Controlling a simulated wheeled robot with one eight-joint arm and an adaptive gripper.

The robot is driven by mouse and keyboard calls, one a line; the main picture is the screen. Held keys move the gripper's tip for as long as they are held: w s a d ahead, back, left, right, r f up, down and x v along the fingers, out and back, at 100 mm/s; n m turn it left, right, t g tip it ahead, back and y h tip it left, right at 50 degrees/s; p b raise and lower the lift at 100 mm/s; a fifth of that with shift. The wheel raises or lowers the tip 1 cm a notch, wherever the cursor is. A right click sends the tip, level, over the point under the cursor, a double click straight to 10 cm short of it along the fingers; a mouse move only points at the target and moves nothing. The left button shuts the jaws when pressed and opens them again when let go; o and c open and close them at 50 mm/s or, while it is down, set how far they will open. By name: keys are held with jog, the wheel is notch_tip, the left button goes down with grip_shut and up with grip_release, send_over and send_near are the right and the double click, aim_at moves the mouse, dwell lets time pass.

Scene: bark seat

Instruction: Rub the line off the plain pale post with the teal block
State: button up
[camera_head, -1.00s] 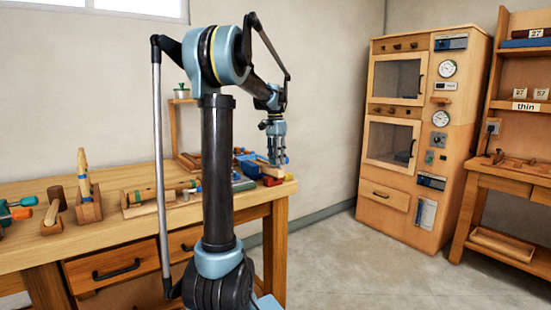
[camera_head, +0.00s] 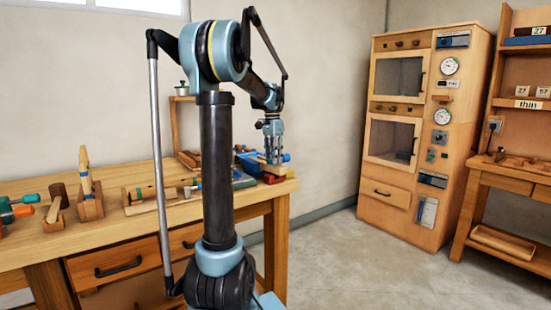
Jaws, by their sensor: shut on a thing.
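My gripper (camera_head: 272,154) is over the right end of the wooden workbench (camera_head: 235,199), pointing down with its fingers close together. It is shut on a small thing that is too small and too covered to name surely. A pale wooden piece (camera_head: 271,168) shows right at the fingertips, with a red thing (camera_head: 273,179) under it. A bluish end (camera_head: 286,157) sticks out just right of the fingers; I cannot tell whether it is the teal block. A pale upright piece (camera_head: 85,170) with a blue band stands tilted in a wooden block at the left; I cannot tell a line on it.
Blue things (camera_head: 247,160) lie close behind my gripper. A wooden tray (camera_head: 150,203) with rods lies mid-bench. Teal-handled tools (camera_head: 18,205) and a mallet (camera_head: 57,200) are at the left. A wooden cabinet (camera_head: 420,140) and shelf stand right; floor between is clear.

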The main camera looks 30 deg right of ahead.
jog(key=shift+a, duration=0.45)
jog(key=shift+d+f, duration=0.1)
jog(key=shift+d, duration=1.4)
jog(key=shift+a, duration=0.15)
jog(key=shift+a, duration=1.35)
jog(key=shift+d, duration=1.5)
jog(key=shift+w+r, duration=0.15)
jog(key=shift+r, duration=1.35)
jog(key=shift+w+r, duration=0.15)
jog(key=shift+r, duration=1.3)
